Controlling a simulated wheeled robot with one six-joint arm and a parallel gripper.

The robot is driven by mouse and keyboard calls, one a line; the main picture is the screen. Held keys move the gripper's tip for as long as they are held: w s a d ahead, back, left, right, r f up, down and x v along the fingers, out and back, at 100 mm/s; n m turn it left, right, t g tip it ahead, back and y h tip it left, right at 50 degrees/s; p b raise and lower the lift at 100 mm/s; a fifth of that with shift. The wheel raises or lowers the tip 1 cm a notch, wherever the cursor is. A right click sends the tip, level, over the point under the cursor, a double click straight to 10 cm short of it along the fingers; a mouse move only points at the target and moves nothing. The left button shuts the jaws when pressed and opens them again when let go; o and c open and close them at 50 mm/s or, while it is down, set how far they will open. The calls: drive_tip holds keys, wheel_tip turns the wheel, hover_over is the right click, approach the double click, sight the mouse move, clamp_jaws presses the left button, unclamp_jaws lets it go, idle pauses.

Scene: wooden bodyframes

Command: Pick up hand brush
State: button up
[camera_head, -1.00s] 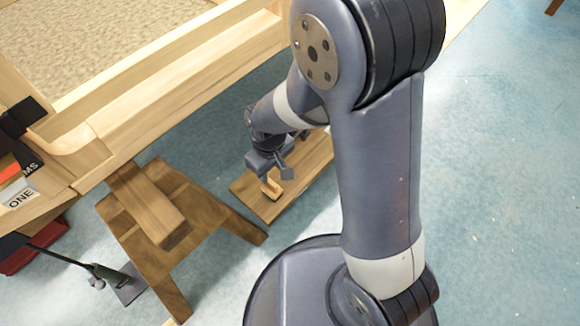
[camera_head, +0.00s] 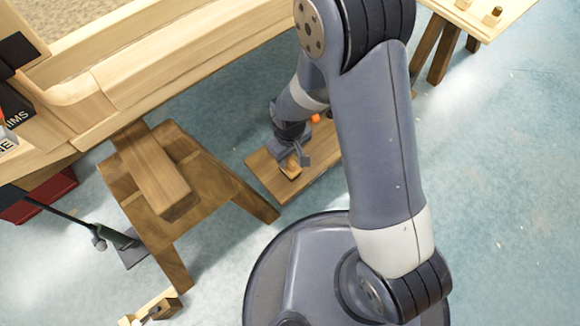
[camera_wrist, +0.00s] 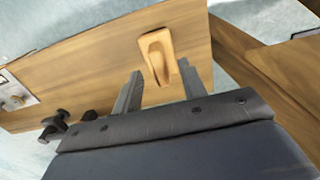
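A small tan wooden object (camera_wrist: 157,55), which I take to be the hand brush, rests on a brown wooden board (camera_wrist: 95,75). In the head view this small object (camera_head: 290,170) shows just under my gripper (camera_head: 296,153), partly hidden by it. In the wrist view the two grey fingers of my gripper (camera_wrist: 160,82) are spread apart. The object lies just past and between their tips, with a gap on both sides. I see no contact. Its bristles cannot be made out.
A brown wooden sawhorse (camera_head: 205,165) stands left of the board, under a pale wooden frame (camera_head: 190,55). Dark knobs (camera_wrist: 60,125) sit near the board in the wrist view. An orange item (camera_head: 315,118) lies beyond my gripper. Blue floor (camera_head: 480,200) at right is clear.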

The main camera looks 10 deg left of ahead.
sight(290, 160)
wheel_tip(290, 160, down, 3)
drive_tip(key=shift+f+b, duration=0.1)
drive_tip(key=shift+b, duration=0.35)
clamp_jaws()
